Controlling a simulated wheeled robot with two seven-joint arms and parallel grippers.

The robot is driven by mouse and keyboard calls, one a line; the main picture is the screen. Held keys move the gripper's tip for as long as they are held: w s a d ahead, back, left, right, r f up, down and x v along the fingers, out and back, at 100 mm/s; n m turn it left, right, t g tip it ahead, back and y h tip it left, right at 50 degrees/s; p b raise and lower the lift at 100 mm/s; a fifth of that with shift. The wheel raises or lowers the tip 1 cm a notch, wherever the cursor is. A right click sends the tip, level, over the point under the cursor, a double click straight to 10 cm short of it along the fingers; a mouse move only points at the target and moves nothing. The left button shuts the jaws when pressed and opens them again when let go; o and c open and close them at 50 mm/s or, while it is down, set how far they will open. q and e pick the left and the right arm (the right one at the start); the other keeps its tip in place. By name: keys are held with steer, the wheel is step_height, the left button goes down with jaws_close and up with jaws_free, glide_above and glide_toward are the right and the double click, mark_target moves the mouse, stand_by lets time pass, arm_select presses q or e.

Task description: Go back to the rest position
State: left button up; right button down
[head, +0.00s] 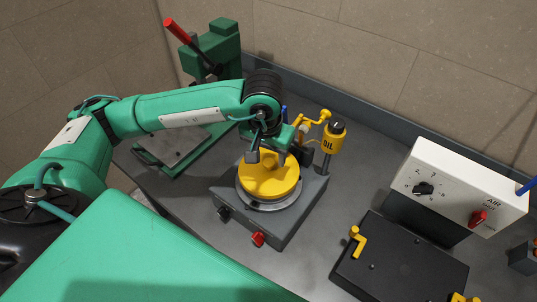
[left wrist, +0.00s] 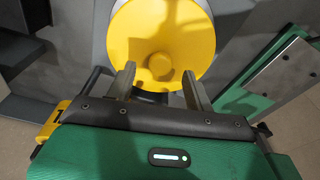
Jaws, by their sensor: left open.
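My left arm comes in from the left in the head view, and its gripper (head: 266,154) hangs over the yellow round lid (head: 270,180) of a dark grey press. The left wrist view shows the left gripper (left wrist: 157,82) with its two fingers apart, one on each side of the lid's small central knob. Nothing is held between the fingers. The yellow lid (left wrist: 190,30) fills the top middle of that view. I cannot tell whether the fingers touch the lid. My right gripper is not seen.
A green hand press with a red lever (head: 180,31) stands behind my left arm. A white control box (head: 455,185) and a black plate (head: 400,262) are at right. Walls close off the back.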

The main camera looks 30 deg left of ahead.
arm_select(q)
steer(key=shift+r+p, duration=0.55)
steer(key=shift+r, duration=1.85)
steer(key=shift+s+f, duration=0.1)
